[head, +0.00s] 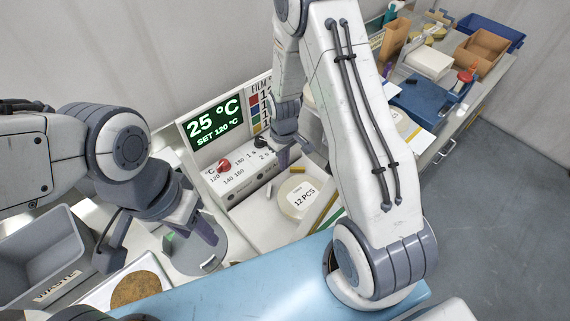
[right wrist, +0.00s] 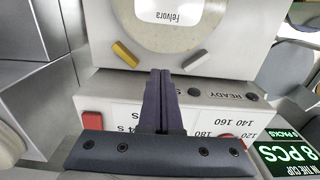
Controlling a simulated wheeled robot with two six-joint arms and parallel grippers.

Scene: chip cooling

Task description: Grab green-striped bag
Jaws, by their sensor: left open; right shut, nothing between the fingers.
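I cannot make out a green-striped bag for certain. A small green patch (head: 168,241) shows between the fingers of my left gripper, too small to tell what it is. A strip with green and yellow edges (head: 328,214) shows beside my right arm, partly hidden by it. My left gripper (head: 160,242) is open above the counter at the left, over a round grey container (head: 205,262). My right gripper (head: 284,157) is shut and empty over the machine's control panel (head: 238,172). In the right wrist view its closed fingers (right wrist: 162,75) point towards a round label disc (right wrist: 170,22).
A display reading 25 °C (head: 214,121) stands behind the panel, which has a red knob (head: 224,165). A grey waste bin (head: 55,280) is at the left. A blue tray (head: 422,100) and brown box (head: 480,52) are at the back right. Grey floor is open at right.

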